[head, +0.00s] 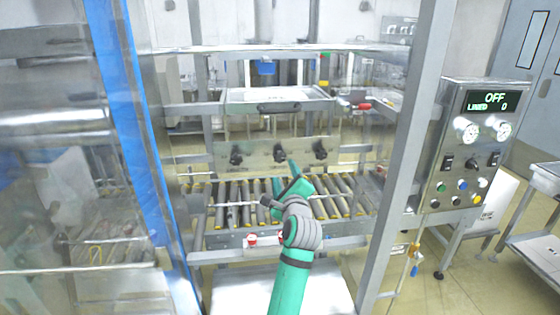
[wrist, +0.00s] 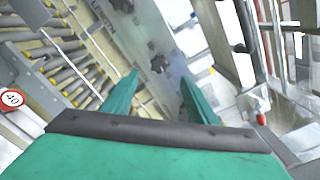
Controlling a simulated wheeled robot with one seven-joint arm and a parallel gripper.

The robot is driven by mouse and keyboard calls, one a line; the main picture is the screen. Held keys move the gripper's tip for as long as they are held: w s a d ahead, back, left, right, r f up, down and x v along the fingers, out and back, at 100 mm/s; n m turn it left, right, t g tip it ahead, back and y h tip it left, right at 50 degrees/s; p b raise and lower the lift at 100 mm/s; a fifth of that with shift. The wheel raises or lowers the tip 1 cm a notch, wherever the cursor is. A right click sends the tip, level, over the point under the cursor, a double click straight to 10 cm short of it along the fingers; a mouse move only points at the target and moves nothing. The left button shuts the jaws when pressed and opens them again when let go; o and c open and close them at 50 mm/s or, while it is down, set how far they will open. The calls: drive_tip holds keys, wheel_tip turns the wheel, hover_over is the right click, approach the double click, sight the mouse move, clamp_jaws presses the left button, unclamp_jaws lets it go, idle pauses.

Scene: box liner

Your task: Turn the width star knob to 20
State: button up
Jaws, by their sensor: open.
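Three black star knobs sit in a row on a grey metal plate (head: 262,148) above the rollers: a left knob (head: 236,156), a middle knob (head: 279,153) and a right knob (head: 320,150). Their labels are too small to read in the head view, so I cannot tell which is the width knob. My teal gripper (head: 293,170) is in front of the plate, near the middle knob. In the wrist view my gripper (wrist: 159,84) is open and empty, with one star knob (wrist: 158,64) beyond the gap between the fingertips, apart from them. Another knob (wrist: 122,5) shows at the top edge.
A roller conveyor (head: 230,200) lies below the plate, with a tray (head: 278,97) above. Frame posts (head: 410,150) stand at the sides. A control panel (head: 465,145) at right reads OFF and LINED 0.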

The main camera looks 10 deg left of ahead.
sight(279, 158)
drive_tip(key=x, duration=1)
drive_tip(key=shift+w, duration=0.25)
drive_tip(key=shift+c, duration=0.5)
drive_tip(key=shift+f, duration=0.1)
drive_tip(key=c, duration=1)
